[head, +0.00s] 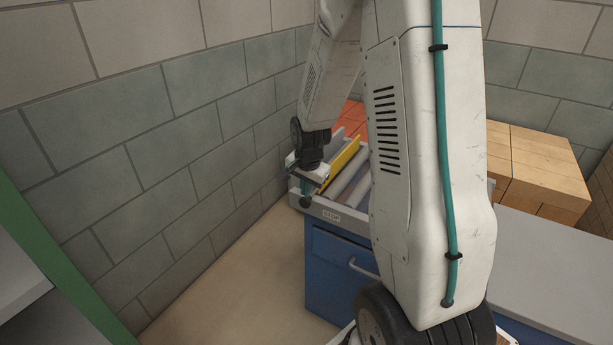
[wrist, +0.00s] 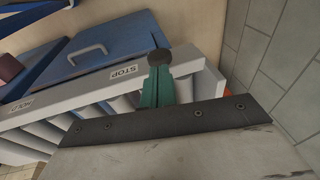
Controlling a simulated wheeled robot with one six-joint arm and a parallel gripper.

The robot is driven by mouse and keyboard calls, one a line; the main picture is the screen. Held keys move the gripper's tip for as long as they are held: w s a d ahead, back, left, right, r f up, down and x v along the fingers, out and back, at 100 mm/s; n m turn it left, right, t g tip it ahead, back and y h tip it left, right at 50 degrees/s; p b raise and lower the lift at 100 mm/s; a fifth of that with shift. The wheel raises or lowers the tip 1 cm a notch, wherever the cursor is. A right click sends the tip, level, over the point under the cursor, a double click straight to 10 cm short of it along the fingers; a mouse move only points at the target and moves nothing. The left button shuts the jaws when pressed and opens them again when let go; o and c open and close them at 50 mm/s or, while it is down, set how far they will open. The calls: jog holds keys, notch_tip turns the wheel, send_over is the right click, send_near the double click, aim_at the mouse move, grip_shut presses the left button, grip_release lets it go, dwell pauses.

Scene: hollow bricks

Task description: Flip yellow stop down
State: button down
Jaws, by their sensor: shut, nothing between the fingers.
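The yellow stop (head: 340,162) shows in the head view as a long flat bar, raised at a slant beside the grey rollers (head: 347,178) of a roller tray. My gripper (head: 305,196) hangs at the tray's near left corner, in front of and left of the yellow stop. In the wrist view my gripper's teal fingers (wrist: 160,82) are together with nothing between them. A dark round knob shape (wrist: 160,57) shows at their tips; I cannot tell whether it belongs to the fingers. The tray's STOP label (wrist: 123,70) is left of the fingers. The yellow stop is not visible in the wrist view.
The tray sits on a blue cabinet (head: 335,262) with a handle. A block wall (head: 190,150) stands close on the left. Orange bricks (head: 352,118) lie behind the tray, and tan bricks (head: 540,170) are stacked right. A grey worktop (head: 550,255) is clear.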

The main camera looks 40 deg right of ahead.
aim_at(306, 207)
jog(key=shift+x, duration=1)
jog(key=x, duration=0.3)
jog(key=s+x, duration=0.1)
jog(key=x, duration=0.1)
jog(key=shift+a+f, duration=0.25)
jog(key=shift+s+f, duration=0.1)
jog(key=v, duration=1.4)
jog(key=shift+r, duration=0.25)
